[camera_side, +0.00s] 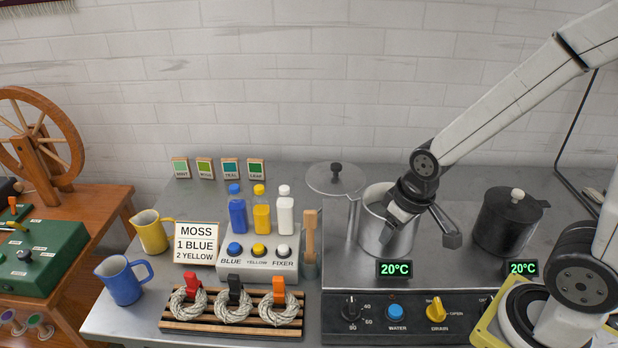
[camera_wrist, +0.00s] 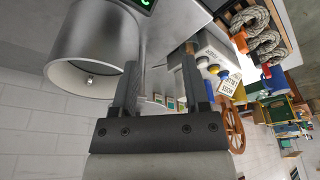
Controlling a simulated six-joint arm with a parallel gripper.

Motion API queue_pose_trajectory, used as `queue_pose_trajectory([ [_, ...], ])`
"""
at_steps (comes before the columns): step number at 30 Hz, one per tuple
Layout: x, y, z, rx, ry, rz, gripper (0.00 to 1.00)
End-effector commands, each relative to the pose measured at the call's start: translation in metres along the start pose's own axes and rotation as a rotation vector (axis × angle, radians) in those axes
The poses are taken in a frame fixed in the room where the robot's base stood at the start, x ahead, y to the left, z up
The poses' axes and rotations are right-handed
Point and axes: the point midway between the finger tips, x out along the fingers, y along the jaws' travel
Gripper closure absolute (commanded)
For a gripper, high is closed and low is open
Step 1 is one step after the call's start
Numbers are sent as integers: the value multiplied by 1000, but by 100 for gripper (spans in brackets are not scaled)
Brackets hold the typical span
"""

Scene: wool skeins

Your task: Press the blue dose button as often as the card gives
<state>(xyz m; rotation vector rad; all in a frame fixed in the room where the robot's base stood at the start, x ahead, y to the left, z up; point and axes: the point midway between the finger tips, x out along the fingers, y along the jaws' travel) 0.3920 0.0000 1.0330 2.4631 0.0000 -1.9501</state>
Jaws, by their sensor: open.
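The card (camera_side: 196,243) reads MOSS, 1 BLUE, 2 YELLOW and stands left of the button box. It also shows, turned, in the wrist view (camera_wrist: 229,84). The blue dose button (camera_side: 234,248) sits at the left of the grey box (camera_side: 262,267), labelled BLUE, with the yellow button (camera_side: 259,250) and white FIXER button (camera_side: 282,251) beside it. A blue bottle (camera_side: 238,214), a yellow bottle (camera_side: 262,212) and a white bottle (camera_side: 284,212) stand behind them. My gripper (camera_side: 424,238) is open and empty by the steel pot, right of the box. Its two fingers show in the wrist view (camera_wrist: 158,75).
The steel pot (camera_side: 374,215) stands on the stove, with a black lidded pot (camera_side: 508,225) to its right. A wooden rack (camera_side: 232,324) with clipped skeins lies before the box. A jar with a wooden paddle (camera_side: 309,245) stands right of it. Yellow (camera_side: 150,230) and blue jugs (camera_side: 121,282) stand left.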

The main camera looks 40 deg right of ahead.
Motion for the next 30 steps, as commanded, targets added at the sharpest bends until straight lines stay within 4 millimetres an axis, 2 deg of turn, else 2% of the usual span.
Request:
queue_pose_trajectory([
  [8, 0, 0, 0, 0, 0, 0, 41],
  [10, 0, 0, 0, 0, 0, 0, 57],
  [14, 0, 0, 0, 0, 0, 0, 98],
  [30, 0, 0, 0, 0, 0, 0, 100],
])
